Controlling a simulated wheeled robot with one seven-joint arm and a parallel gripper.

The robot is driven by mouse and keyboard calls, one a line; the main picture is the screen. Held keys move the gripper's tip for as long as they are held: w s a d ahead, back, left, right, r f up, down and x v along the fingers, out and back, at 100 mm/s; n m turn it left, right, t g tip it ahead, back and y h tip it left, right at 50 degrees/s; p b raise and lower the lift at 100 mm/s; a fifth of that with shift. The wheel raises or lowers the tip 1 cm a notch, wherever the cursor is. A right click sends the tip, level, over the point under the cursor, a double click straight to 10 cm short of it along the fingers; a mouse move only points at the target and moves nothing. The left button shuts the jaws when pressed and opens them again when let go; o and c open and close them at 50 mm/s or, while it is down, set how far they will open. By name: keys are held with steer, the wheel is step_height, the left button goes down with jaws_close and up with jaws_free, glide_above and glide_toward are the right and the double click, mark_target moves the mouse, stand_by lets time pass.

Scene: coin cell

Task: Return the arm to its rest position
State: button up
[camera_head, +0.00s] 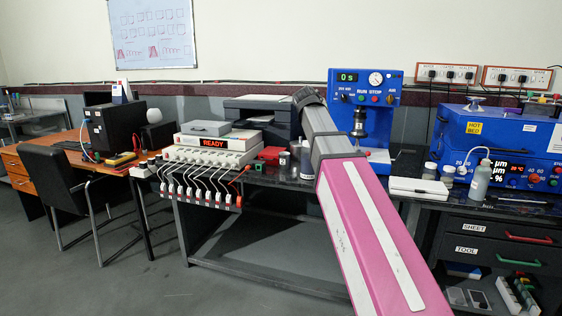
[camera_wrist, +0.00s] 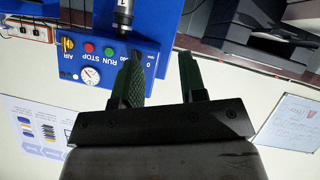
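My arm (camera_head: 365,220), pink with white stripes and a grey far section, reaches up from the bottom right in the head view, across the workbench front. Its far end is near the blue press (camera_head: 362,110); my gripper is not clearly seen there. In the wrist view my gripper (camera_wrist: 161,62) has its two dark green fingers apart, with nothing between them. That view is upside down. The blue press also shows there (camera_wrist: 110,62), beyond the fingers, with its metal cylinder at the top.
The bench holds a white channel tester (camera_head: 215,148) marked READY, a grey printer-like device (camera_head: 262,112), a white box (camera_head: 418,188), a bottle (camera_head: 480,178) and a blue hot bed unit (camera_head: 495,140). A chair (camera_head: 62,180) and desk stand left. The floor at front left is clear.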

steer(key=s+d+f+g+y, duration=0.1)
steer(key=s+d+f+g, duration=0.15)
steer(key=f, duration=1.55)
steer(key=s+f+g+y, duration=0.1)
steer(key=s+f+g, duration=0.1)
steer(key=s+f, duration=0.6)
steer(key=s+d+f+g+y, duration=0.1)
steer(key=s+f+g+y, duration=0.1)
steer(key=s+f, duration=0.7)
steer(key=s+f+g+y, duration=0.1)
steer(key=s+f+g, duration=0.3)
steer(key=f, duration=1.4)
steer(key=s, duration=0.4)
steer(key=shift+s+d+y, duration=0.15)
steer(key=shift+d+y, duration=0.15)
steer(key=shift+g, duration=0.25)
